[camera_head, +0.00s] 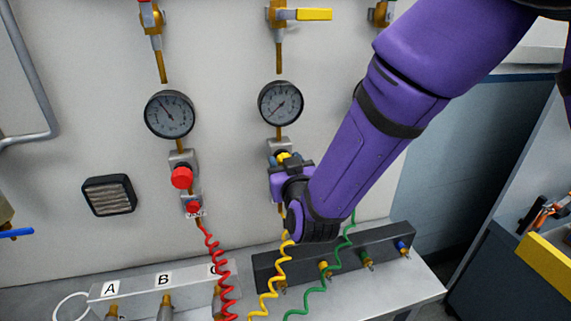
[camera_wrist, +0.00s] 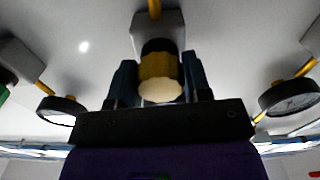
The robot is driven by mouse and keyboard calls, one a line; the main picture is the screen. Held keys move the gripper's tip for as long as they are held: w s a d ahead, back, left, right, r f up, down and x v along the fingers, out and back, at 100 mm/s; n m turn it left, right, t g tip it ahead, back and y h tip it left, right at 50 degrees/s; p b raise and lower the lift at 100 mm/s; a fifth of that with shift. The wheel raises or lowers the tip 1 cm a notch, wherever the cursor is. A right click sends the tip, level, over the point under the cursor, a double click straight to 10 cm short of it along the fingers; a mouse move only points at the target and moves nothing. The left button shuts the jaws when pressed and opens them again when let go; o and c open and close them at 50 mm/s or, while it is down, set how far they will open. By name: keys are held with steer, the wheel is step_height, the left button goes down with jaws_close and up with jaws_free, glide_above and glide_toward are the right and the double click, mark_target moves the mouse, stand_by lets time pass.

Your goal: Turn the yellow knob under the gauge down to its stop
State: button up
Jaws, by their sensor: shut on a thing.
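The yellow knob (camera_head: 284,157) sits on a grey regulator block below the right-hand gauge (camera_head: 281,103). My gripper (camera_head: 285,162) reaches it from the lower right and covers most of it in the head view. In the wrist view, the yellow knob (camera_wrist: 159,72) with its pale end face is between the two dark fingers of my gripper (camera_wrist: 157,82), one on each side. The gripper is shut on it. The gauge has a pale dial; its needle seems to point lower left, but the small picture leaves this uncertain.
A second gauge (camera_head: 170,114) with a red knob (camera_head: 182,177) is to the left. A yellow-handled valve (camera_head: 313,14) is above. Red, yellow and green coiled hoses (camera_head: 338,262) hang below, by a dark manifold (camera_head: 392,251). A vent (camera_head: 109,195) is on the left wall.

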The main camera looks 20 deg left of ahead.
steer(key=n, duration=0.5)
steer(key=shift+n, duration=2.5)
steer(key=o, duration=0.9)
steer(key=shift+s, duration=0.1)
steer(key=v, duration=1)
steer(key=shift+s+d+f, duration=0.1)
steer(key=shift+s+d, duration=0.15)
